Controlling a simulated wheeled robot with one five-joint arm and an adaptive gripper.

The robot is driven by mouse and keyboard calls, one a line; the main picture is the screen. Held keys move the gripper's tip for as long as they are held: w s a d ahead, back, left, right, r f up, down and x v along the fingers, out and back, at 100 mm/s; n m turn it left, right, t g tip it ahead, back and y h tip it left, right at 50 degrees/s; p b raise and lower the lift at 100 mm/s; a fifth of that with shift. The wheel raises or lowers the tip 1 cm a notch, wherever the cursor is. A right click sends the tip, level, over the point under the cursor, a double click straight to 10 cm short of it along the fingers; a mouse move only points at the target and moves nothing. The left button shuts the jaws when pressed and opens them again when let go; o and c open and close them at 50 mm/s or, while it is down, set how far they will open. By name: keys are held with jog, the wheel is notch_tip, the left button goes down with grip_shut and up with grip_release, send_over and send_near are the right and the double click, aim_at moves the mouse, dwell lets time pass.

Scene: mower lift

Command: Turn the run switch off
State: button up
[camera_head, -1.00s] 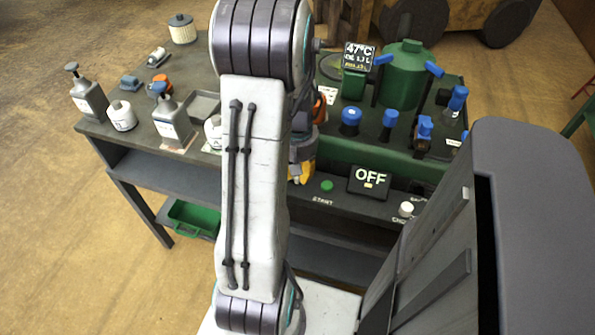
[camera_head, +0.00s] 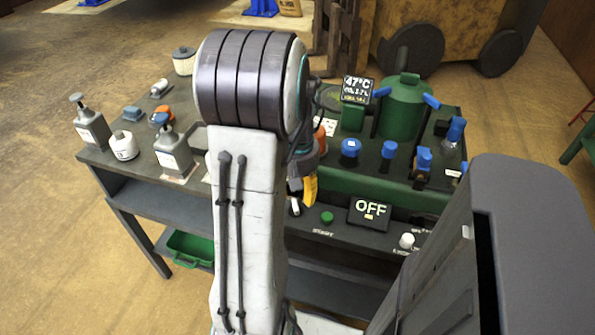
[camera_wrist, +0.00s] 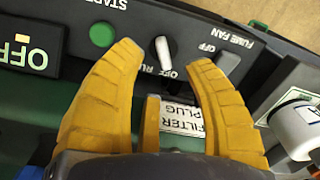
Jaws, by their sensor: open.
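The run switch (camera_wrist: 163,53) is a white lever on a dark round base on the dark panel, with "OFF" and a partly hidden "RUN" beside it. In the head view the white lever (camera_head: 295,207) shows just left of the green start button. In the head view one yellow finger (camera_head: 310,188) shows beside the switch; my arm hides the rest. The display (camera_head: 370,213) reads OFF.
The green start button (camera_wrist: 102,35) and the fume fan switch (camera_wrist: 228,64) flank the run switch. A "FILTER PLUG" label (camera_wrist: 184,118) lies below it. Blue-capped parts and a green tank (camera_head: 402,108) stand on the bench to the right. Bottles (camera_head: 90,125) stand at left.

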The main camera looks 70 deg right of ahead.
notch_tip(320, 180, up, 7)
dwell(0.4)
dwell(0.8)
jog(key=w+a+f+m+p, duration=0.1)
jog(key=w+a+f+m, duration=0.15)
jog(key=a, duration=0.55)
jog(key=w+a+r+n+t+p, duration=0.1)
jog(key=w+a+r+n+p, duration=0.2)
jog(key=a, duration=0.5)
jog(key=w+a+r+n+t+p, duration=0.1)
jog(key=w+a+r+n+p, duration=0.3)
jog(key=a+r+n, duration=0.2)
jog(key=w+a+r+n+t+p, duration=0.1)
jog(key=w+a+r+n+p, duration=0.2)
jog(key=a+r, duration=0.4)
jog(key=w+a+n, duration=0.1)
jog(key=a+n, duration=0.1)
jog(key=a, duration=0.2)
jog(key=shift+r+p, duration=0.35)
